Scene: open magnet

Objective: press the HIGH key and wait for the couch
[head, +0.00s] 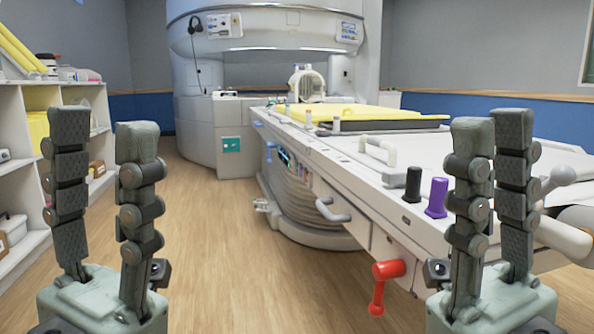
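The couch (330,165) is a long white table with a yellow pad (330,112) at its far end, running toward the open magnet (280,45). Small control panels sit on the magnet's upper housing, one at the left (223,25) and one with blue marks at the right (347,31). Their lettering is too small to read, so I cannot pick out the HIGH key. My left gripper (102,128) is upright, open and empty, in front of the shelves. My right gripper (493,122) is upright, open and empty, its fingers seen obliquely in front of the couch's near end.
White shelves (45,98) stand at the left. A red handle (383,285) and a grey handle (333,210) stick out from the couch. A black knob (413,185) and a purple knob (436,198) stand on it. Wooden floor (225,260) is clear between shelves and couch.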

